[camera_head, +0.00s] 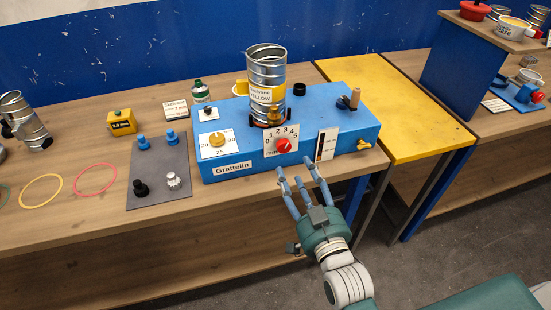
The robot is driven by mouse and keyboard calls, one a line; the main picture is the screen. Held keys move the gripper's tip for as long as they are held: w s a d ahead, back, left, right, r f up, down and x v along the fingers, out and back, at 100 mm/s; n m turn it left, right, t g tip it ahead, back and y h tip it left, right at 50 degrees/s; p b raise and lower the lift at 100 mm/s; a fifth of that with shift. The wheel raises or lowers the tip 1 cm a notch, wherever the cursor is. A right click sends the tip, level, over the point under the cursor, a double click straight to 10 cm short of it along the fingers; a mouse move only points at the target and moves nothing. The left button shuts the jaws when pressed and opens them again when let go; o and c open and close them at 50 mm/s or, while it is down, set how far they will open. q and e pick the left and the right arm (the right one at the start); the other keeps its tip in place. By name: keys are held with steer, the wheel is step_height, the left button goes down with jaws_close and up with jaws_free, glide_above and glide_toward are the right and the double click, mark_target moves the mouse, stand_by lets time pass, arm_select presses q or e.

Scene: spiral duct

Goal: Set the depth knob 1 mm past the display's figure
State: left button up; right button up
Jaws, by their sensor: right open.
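A blue machine labelled Grattelin (232,169) sits on the wooden bench. A red knob (284,146) is on its front face, on a white dial plate marked 0 to 5; its pointer setting is too small to tell. A small yellow box (122,123) with a display stands to the left; its figure looks like 1.5 or 1.8 mm, blurred. My right gripper (299,173) is open and empty, just in front of and below the red knob, fingers pointing at the machine, apart from the knob. My left gripper is not in view.
A metal duct piece (266,75) with a yellow label stands on the machine. A yellow knob (216,140), a black-and-white gauge (326,144) and a yellow tap (363,145) are nearby. A grey mat (160,172) holds several small knobs. A yellow table (390,105) at right is clear.

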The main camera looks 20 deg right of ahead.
mark_target(285, 147)
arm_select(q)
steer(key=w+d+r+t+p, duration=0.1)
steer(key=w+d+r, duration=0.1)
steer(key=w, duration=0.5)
arm_select(e)
steer(key=w, duration=0.6)
steer(key=w+p, duration=0.1)
steer(key=w, duration=0.2)
steer(key=shift+w+a, duration=0.1)
steer(key=shift+w, duration=0.05)
steer(key=c, duration=1)
steer(key=shift+c, duration=0.7)
steer(key=shift+r+n+p, duration=0.2)
steer(key=shift+n+p, duration=0.35)
steer(key=shift+n, duration=0.45)
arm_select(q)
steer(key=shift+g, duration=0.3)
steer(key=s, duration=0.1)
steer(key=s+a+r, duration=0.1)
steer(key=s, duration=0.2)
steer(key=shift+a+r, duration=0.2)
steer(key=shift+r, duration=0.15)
arm_select(e)
steer(key=shift+f, duration=0.1)
